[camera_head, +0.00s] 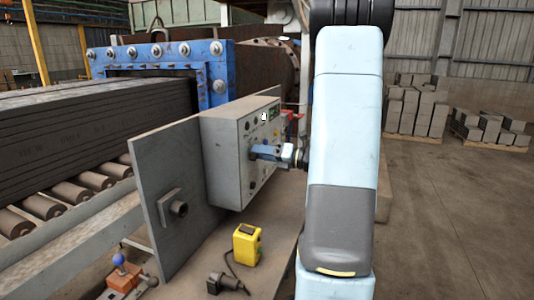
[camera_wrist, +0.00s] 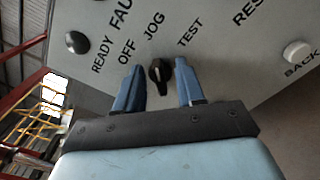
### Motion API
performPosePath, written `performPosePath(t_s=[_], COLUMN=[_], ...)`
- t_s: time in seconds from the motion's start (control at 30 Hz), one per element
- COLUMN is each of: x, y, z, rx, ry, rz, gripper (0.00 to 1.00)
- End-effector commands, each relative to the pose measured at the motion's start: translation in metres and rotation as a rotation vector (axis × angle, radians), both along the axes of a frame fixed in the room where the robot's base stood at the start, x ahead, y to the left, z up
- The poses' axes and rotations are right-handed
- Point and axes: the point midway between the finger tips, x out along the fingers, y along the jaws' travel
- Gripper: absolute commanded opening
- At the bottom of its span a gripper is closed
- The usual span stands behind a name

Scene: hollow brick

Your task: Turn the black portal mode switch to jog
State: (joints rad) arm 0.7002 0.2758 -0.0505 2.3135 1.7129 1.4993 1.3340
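The black mode switch (camera_wrist: 158,80) is a small rotary knob on the grey control panel (camera_wrist: 235,70). The words OFF, JOG and TEST are printed around it in the wrist view. A small light mark shows near its top, but I cannot tell for certain which word it points at. My gripper (camera_wrist: 159,67) is open, with one blue finger on each side of the knob and a visible gap on both sides. In the head view my gripper (camera_head: 260,152) is at the face of the grey control box (camera_head: 222,160), and the switch is hidden there.
A black button (camera_wrist: 77,42) and a white BACK button (camera_wrist: 296,52) are also on the panel.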

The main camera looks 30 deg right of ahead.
Motion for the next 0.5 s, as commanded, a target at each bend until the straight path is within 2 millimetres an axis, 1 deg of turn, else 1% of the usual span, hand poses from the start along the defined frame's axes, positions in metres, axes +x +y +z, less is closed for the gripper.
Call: performPosePath(t_s=[0.17, 0.27, 0.5], x=[-0.011, -0.024, -0.061], y=[-0.009, -0.02, -0.05], z=[0.0, 0.0, -0.001], rx=[0.0, 0.0, 0.0], ry=[0.0, 0.001, 0.0], rz=[-0.001, -0.004, -0.004], gripper=[0.38, 0.38, 0.38])
